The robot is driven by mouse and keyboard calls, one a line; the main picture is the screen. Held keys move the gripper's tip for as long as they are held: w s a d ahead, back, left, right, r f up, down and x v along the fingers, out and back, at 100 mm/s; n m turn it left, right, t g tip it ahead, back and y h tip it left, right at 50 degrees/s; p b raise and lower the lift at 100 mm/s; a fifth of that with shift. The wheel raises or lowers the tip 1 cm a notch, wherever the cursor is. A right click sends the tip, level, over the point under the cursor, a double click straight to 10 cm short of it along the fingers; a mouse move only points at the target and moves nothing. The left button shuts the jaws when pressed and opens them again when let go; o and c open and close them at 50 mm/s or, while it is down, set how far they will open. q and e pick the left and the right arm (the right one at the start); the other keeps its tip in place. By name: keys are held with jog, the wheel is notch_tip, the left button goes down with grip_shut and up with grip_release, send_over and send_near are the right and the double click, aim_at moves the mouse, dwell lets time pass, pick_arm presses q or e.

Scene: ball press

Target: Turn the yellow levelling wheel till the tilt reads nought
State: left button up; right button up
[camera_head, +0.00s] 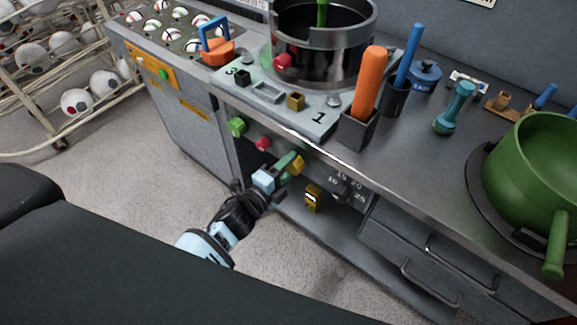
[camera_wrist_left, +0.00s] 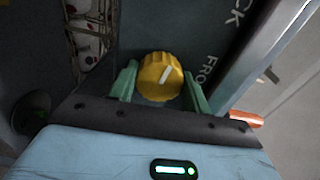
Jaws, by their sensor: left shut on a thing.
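The yellow levelling wheel (camera_head: 298,166) is on the front face of the bench, below the top edge. In the left wrist view the wheel (camera_wrist_left: 160,77) is a ribbed yellow knob with a white pointer line slanting up and to the right. My left gripper (camera_head: 288,163) is at the wheel, with its green fingers (camera_wrist_left: 163,84) on either side, shut on it. My right gripper is not in view.
Green (camera_head: 237,127) and red (camera_head: 262,144) knobs sit left of the wheel. A round metal press pot (camera_head: 322,45) stands above on the bench. An orange-handled tool (camera_head: 371,80) stands in a holder near the edge. A green pan (camera_head: 535,165) is at right. Open floor lies below.

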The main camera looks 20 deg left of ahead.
pick_arm(q)
jog(key=o, duration=1)
jog(key=shift+s, duration=0.15)
jog(key=v, duration=0.7)
jog(key=shift+s+a, duration=0.15)
jog(key=shift+s, duration=0.15)
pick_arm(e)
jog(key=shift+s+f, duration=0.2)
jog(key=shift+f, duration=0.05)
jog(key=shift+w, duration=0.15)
